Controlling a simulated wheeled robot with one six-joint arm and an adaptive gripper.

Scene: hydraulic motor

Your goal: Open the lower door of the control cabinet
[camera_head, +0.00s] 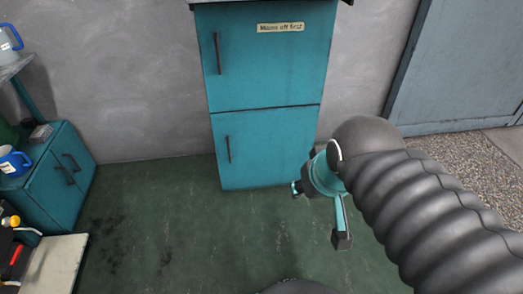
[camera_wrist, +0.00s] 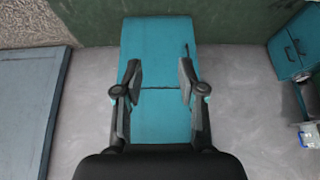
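The teal control cabinet stands against the grey wall in the head view, with an upper door (camera_head: 270,65) and a lower door (camera_head: 268,145). Both doors look shut. The lower door has a dark vertical handle (camera_head: 228,149) near its left edge. My gripper (camera_head: 319,214) is in front of the cabinet's lower right, apart from the handle, and empty. In the wrist view, which is upside down, my gripper's fingers (camera_wrist: 160,70) are spread apart before the lower door (camera_wrist: 155,45). The lower handle (camera_wrist: 187,50) shows just beyond the right fingertip there.
A low teal cabinet (camera_head: 50,178) with a blue mug (camera_head: 13,162) stands at the left. A cream-topped surface (camera_head: 55,262) with tools is at the lower left. A grey-blue door (camera_head: 460,65) is at the right. The green floor (camera_head: 170,220) before the cabinet is clear.

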